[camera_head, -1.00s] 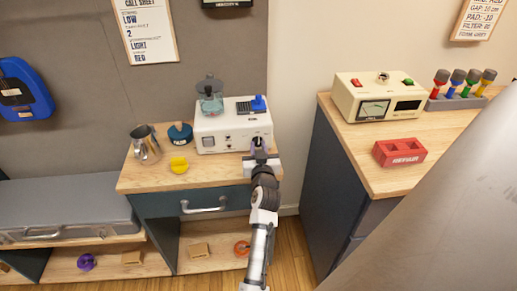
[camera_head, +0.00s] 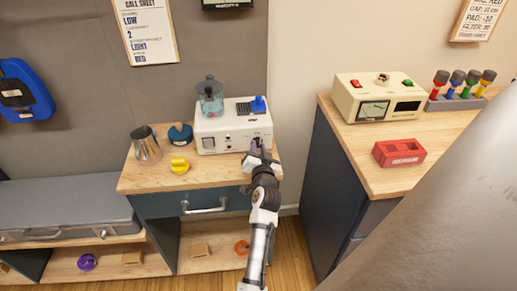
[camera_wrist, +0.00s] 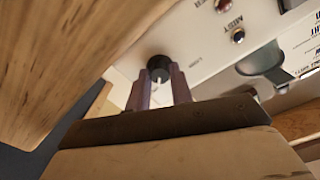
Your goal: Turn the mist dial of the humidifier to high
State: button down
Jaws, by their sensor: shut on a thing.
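The humidifier is a white box (camera_head: 218,133) with a clear tank (camera_head: 210,98) on its top left, standing on the wooden cabinet top. Its mist dial is a small black knob (camera_wrist: 159,67) with a white mark, low on the front face in the wrist view. My gripper (camera_wrist: 160,82) is shut on the dial, one finger on each side of it. In the head view my gripper (camera_head: 258,147) is at the lower right of the humidifier's front and hides the dial.
A wooden edge (camera_wrist: 75,55) is close to my gripper. A second cabinet (camera_head: 340,180) stands to the right, across a gap.

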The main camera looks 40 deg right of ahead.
jog(key=c, duration=1.2)
grip_release()
jog(key=shift+c, duration=0.2)
jog(key=b+v, duration=0.3)
jog(key=v, duration=1.1)
jog(key=shift+b, duration=0.35)
